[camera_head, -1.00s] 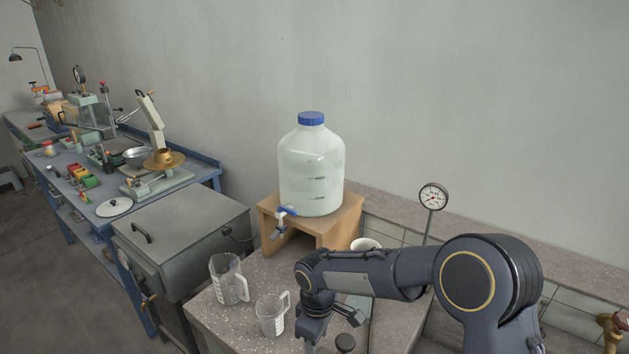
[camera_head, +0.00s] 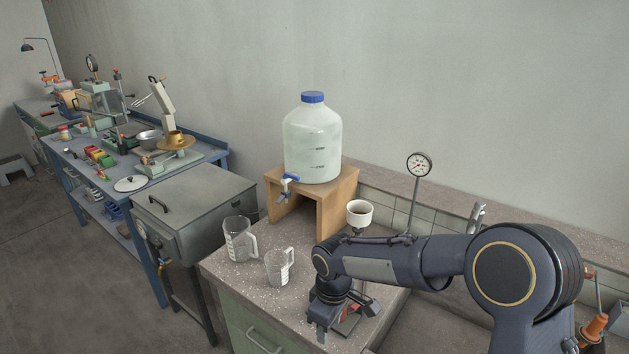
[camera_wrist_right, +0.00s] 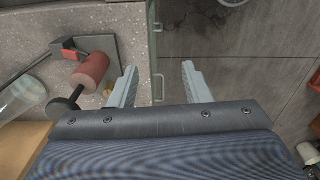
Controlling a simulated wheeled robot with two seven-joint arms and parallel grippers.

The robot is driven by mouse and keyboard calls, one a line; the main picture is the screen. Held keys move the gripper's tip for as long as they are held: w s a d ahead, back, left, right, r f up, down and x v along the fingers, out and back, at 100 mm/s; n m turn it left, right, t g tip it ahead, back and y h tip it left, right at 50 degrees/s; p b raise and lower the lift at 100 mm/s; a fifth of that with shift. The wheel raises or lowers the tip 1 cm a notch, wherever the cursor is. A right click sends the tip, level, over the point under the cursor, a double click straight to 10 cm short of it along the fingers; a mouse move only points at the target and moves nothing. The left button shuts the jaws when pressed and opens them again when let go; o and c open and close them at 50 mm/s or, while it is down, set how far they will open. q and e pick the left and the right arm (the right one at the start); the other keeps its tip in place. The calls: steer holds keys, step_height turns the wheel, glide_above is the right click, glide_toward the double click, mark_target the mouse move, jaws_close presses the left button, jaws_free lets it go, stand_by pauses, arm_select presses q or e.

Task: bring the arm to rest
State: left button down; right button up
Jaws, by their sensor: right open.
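My right arm reaches in from the right in the head view, bent down at the wrist. Its gripper (camera_head: 322,335) hangs by the front edge of the speckled bench (camera_head: 235,285), in front of a small measuring jug (camera_head: 279,267). In the right wrist view the gripper (camera_wrist_right: 160,80) is open, with nothing between its two pale fingers. Bench top shows to the left of the fingers and dark floor to the right. My left gripper is not in view.
A larger measuring jug (camera_head: 239,239) stands beside the small one. A water carboy (camera_head: 313,145) sits on a wooden stand (camera_head: 342,200). A white cup (camera_head: 359,213) and dial gauge (camera_head: 419,165) are behind my arm. A red cylinder (camera_wrist_right: 92,72) lies left of the fingers.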

steer(key=s+d+r+m+t+y, duration=0.2)
steer(key=s+d+r+m, duration=0.5)
steer(key=s+d+r, duration=0.6)
steer(key=s+d+m+t, duration=0.1)
steer(key=s+d+m, duration=0.1)
steer(key=s, duration=0.3)
steer(key=s+d+f+m+t+y, duration=0.1)
steer(key=s+d+m+t, duration=0.1)
steer(key=s+m, duration=0.2)
steer(key=shift+s+d, duration=0.2)
steer(key=shift+s, duration=1)
